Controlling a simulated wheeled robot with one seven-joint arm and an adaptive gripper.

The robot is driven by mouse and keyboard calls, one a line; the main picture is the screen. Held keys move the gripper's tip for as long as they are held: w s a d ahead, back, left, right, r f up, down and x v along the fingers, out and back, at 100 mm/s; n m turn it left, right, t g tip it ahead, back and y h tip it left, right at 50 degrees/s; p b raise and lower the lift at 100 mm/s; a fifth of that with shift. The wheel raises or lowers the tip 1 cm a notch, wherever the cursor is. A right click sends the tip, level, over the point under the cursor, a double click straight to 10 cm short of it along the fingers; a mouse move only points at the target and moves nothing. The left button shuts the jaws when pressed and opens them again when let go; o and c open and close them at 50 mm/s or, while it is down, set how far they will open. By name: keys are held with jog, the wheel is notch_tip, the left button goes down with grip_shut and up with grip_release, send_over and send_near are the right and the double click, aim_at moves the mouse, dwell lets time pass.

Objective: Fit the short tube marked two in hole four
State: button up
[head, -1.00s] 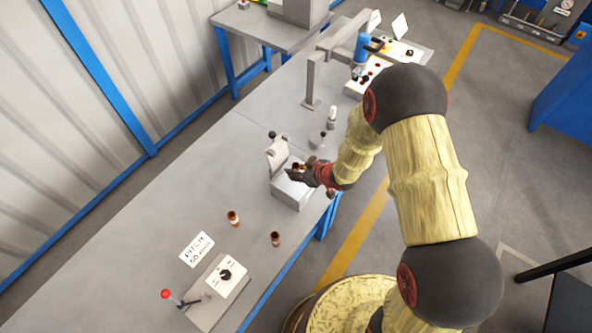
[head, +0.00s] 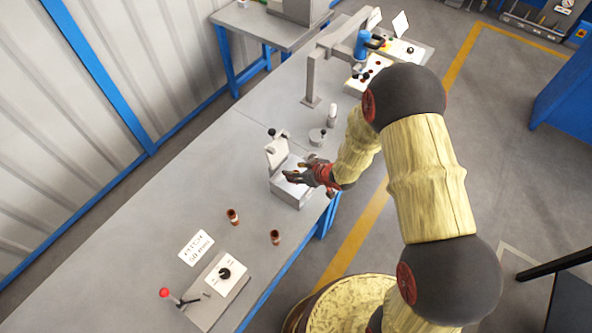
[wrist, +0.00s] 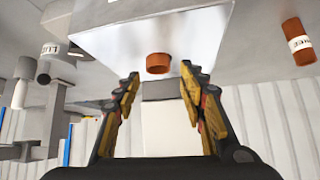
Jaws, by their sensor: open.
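My gripper (head: 297,174) is over the grey fixture block (head: 291,196) on the bench. In the wrist view its two fingers (wrist: 158,82) are spread wide with nothing between the pads. A short copper tube end (wrist: 158,63) stands out of the block's face just beyond the fingertips, apart from them. I cannot read a mark on it or tell which hole it is in. Two copper tubes with pale bands stand loose on the bench, one farther (head: 233,217) and one nearer (head: 276,238). A banded tube (wrist: 298,42) also shows in the wrist view; its mark is unclear.
An upright plate (head: 277,152) rises at the block's back. A round knobbed piece (head: 317,137) and white cylinder (head: 332,115) stand beyond it. A pitch card (head: 196,248) and a dial box with red-knobbed lever (head: 218,290) lie at the near end. A grey post (head: 312,80) stands farther off.

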jog(key=shift+d, duration=0.1)
jog(key=v, duration=1.2)
dwell(0.4)
